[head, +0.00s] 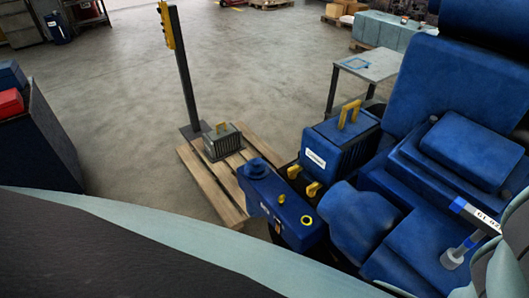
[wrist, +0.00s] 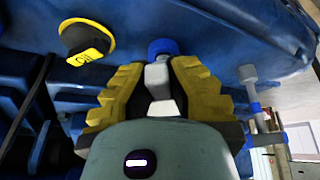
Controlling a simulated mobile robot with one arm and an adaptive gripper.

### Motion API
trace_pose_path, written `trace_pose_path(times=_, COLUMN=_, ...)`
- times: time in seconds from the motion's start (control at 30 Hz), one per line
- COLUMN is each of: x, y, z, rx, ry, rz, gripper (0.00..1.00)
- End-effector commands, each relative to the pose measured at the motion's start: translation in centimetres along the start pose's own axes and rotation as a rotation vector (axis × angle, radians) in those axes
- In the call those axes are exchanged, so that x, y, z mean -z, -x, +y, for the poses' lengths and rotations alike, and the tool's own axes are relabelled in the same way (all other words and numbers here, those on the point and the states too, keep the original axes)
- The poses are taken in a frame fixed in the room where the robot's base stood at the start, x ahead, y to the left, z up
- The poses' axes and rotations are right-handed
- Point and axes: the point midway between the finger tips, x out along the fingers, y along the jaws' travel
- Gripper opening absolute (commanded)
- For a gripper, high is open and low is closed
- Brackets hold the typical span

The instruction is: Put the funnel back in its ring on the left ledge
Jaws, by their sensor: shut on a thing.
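My gripper (wrist: 160,88) shows in the wrist view, its two yellow ridged fingers shut on a pale grey piece (wrist: 157,75). A round blue part (wrist: 163,47) sits at the far end of that piece. I cannot tell from this view whether the held piece is the funnel, or whether the blue part belongs to it. In the head view, my arm shows at the lower right and the fingertips cannot be made out. I cannot clearly make out the funnel's ring or the left ledge.
The blue engine (head: 405,215) fills the right of the head view. A yellow ring (head: 307,220) marks its near left block. A grey flared part with a blue band (head: 453,257) stands on it. A yellow cap (wrist: 87,42) is close to my gripper. Floor (head: 120,120) is open at left.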

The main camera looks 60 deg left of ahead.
Motion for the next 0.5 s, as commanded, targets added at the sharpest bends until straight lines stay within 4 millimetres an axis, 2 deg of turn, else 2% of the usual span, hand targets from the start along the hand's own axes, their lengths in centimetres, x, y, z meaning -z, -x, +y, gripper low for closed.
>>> trace_pose_path(times=0.5, x=-0.8, y=-1.8, z=-0.1, rx=0.0, ry=0.0, rz=0.002, gripper=0.0)
